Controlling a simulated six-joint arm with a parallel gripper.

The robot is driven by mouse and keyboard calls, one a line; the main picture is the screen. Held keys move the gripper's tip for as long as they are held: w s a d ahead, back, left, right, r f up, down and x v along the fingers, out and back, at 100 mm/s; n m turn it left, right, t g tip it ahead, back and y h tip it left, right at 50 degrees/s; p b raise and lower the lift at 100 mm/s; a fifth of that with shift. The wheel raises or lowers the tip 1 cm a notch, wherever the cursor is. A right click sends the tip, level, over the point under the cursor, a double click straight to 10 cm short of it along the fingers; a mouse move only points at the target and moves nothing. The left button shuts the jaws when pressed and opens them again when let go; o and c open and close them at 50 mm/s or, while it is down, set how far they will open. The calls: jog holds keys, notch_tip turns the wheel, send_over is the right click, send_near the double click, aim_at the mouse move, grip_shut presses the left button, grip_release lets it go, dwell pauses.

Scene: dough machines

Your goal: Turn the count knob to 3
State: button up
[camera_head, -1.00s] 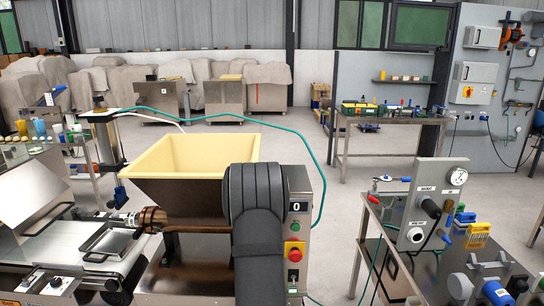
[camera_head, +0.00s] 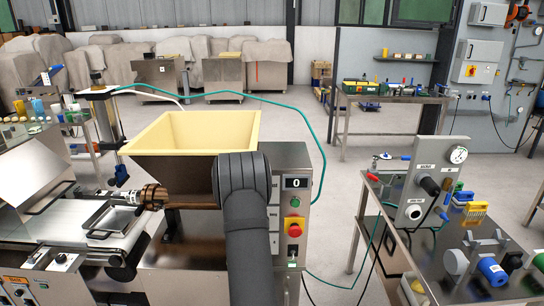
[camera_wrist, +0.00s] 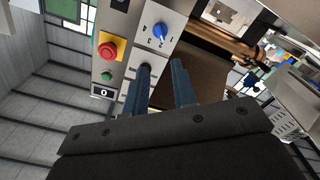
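The machine's control panel shows in the wrist view with a counter display (camera_wrist: 102,92) reading 0. A blue knob (camera_wrist: 160,32) with a white pointer mark and small printed marks sits on the panel; the print is too small to tell whether it is the count knob. A smaller black knob (camera_wrist: 145,68) is close to the left fingertip; contact cannot be told. My gripper (camera_wrist: 162,66) is open and empty, its two dark blue fingers apart in front of the panel, below the blue knob. In the head view my arm hides the gripper and part of the panel; the display (camera_head: 296,183) also reads 0.
A red emergency stop on yellow (camera_wrist: 109,46) and a green button (camera_wrist: 107,75) lie left of the knobs. A cream hopper (camera_head: 190,130) stands beside my arm. A bench (camera_head: 450,240) with tools is at right, with floor between.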

jog(key=shift+o, duration=0.2)
jog(key=w+n, duration=0.1)
jog(key=w, duration=0.6)
jog(key=shift+w, duration=0.15)
jog(key=w, duration=0.6)
jog(key=shift+w, duration=0.15)
grip_shut()
jog(key=m, duration=0.7)
jog(key=shift+m, duration=0.3)
jog(key=shift+c, duration=0.2)
grip_release()
